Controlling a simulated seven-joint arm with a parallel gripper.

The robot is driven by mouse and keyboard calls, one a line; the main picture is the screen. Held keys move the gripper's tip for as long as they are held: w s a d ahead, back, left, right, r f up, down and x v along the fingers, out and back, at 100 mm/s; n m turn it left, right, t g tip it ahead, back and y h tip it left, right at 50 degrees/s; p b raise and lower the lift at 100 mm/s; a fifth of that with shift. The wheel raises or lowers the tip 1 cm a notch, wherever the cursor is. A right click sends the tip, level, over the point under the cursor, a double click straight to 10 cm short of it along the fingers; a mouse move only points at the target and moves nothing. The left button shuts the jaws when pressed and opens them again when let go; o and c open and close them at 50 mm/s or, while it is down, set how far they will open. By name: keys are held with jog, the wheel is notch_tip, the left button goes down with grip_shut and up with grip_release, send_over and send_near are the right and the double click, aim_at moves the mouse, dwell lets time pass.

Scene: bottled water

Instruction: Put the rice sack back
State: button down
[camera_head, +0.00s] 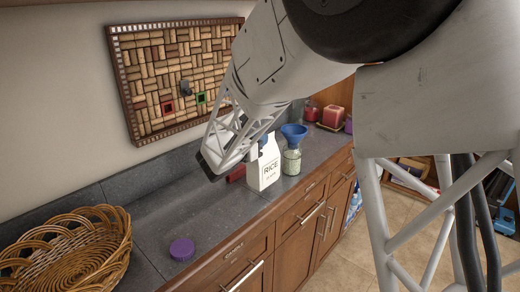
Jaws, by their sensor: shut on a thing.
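The rice sack (264,172) is a white upright pack with "RICE" printed on it, near the front edge of the grey counter. A blue piece shows at its top. My gripper (232,152) comes down from the upper right and is shut on the sack, at its upper left. The lattice finger covers part of the sack's left side. The far finger and the exact contact are hidden. I cannot tell whether the sack's base touches the counter.
A jar (291,162) with a blue funnel (294,130) stands just right of the sack. A red item (236,174) lies left of it. A purple lid (182,249) and a wicker basket (70,252) are at the front left. Red candles (333,116) stand farther back. Counter between lid and sack is clear.

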jog(key=shift+f, duration=1.8)
jog(key=c, duration=1.2)
grip_release()
jog(key=v, duration=1.2)
